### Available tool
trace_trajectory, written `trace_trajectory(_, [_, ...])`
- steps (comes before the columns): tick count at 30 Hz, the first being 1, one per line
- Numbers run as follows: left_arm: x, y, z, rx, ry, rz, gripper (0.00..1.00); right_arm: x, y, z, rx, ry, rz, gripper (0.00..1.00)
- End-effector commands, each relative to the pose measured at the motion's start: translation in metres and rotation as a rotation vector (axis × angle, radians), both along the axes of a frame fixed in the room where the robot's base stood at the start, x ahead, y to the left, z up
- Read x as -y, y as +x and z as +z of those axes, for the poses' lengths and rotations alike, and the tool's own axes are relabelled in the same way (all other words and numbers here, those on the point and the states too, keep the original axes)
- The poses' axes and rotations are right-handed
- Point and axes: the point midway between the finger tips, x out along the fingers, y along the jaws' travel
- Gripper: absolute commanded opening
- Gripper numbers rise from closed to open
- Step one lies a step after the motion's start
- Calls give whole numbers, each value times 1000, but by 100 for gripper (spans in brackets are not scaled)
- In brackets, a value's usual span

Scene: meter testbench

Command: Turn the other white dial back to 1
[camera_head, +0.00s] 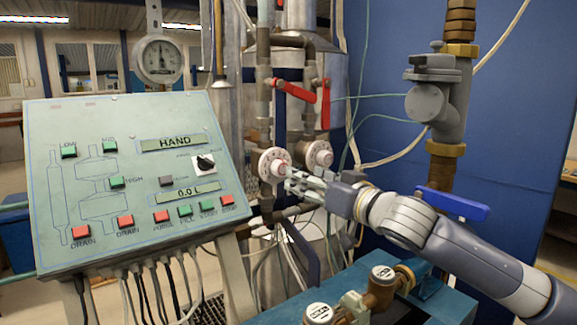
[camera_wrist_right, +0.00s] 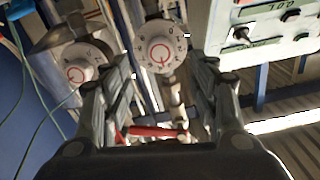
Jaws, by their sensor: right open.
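Two round white dials sit on pipes right of the control panel. The dial settings are too small to read. My left gripper is out of view.
The sloping control panel (camera_head: 122,235) with buttons stands at left, its display reading HAND. Red valve levers (camera_head: 294,91) are above the dials. A blue-handled valve (camera_head: 452,204) and grey pipe fitting stand at right. Brass-and-white meters (camera_head: 384,274) sit below my right arm.

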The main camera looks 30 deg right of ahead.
Motion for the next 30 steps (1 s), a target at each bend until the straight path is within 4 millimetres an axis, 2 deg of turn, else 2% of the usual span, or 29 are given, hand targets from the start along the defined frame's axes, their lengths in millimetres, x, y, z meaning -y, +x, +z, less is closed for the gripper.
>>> trace_trajectory(1, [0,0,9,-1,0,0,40,0,10,6,2,6,-2,54])
trace_trajectory(3, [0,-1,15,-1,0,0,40,-4,21,6,2,4,1,54])
trace_trajectory(12, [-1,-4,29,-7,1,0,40,-8,65,3,1,2,-1,54])
trace_trajectory(17, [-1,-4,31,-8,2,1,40,-10,73,1,1,-1,0,54])
trace_trajectory(25, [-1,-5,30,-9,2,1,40,-10,74,0,1,-2,0,54])
trace_trajectory(26, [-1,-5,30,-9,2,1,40,-10,74,0,1,-2,-1,50])
trace_trajectory(30, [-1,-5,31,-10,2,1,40,-10,74,0,1,-2,-1,18])
